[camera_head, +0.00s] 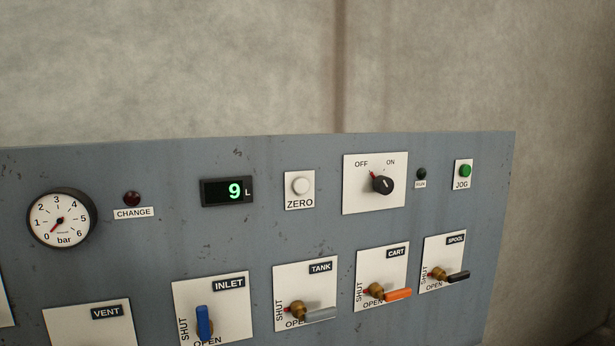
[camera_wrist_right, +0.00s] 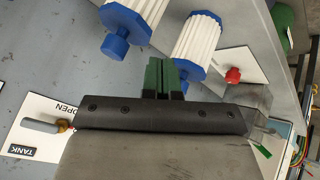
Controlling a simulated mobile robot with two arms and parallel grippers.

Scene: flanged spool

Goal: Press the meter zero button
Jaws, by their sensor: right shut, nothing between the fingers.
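The white round zero button (camera_head: 300,186) sits on a white plate marked ZERO in the head view, in the upper row of the grey panel (camera_head: 262,238). Left of it is the meter display (camera_head: 228,191), which reads a green 9 L. My right gripper (camera_wrist_right: 164,64) shows only in the right wrist view. Its green fingers are shut together with nothing between them, in front of the panel and near two white ribbed cylinders. The zero button is not seen in that view. My left gripper is in neither view.
An OFF/ON knob (camera_head: 382,184) and a green JOG button (camera_head: 464,171) are right of the zero button. The INLET (camera_head: 204,322), TANK (camera_head: 320,314), CART (camera_head: 398,294) and SPOOL (camera_head: 458,277) handles stick out below. Blue-capped cylinders (camera_wrist_right: 199,45) and a red knob (camera_wrist_right: 233,75) lie near my right gripper.

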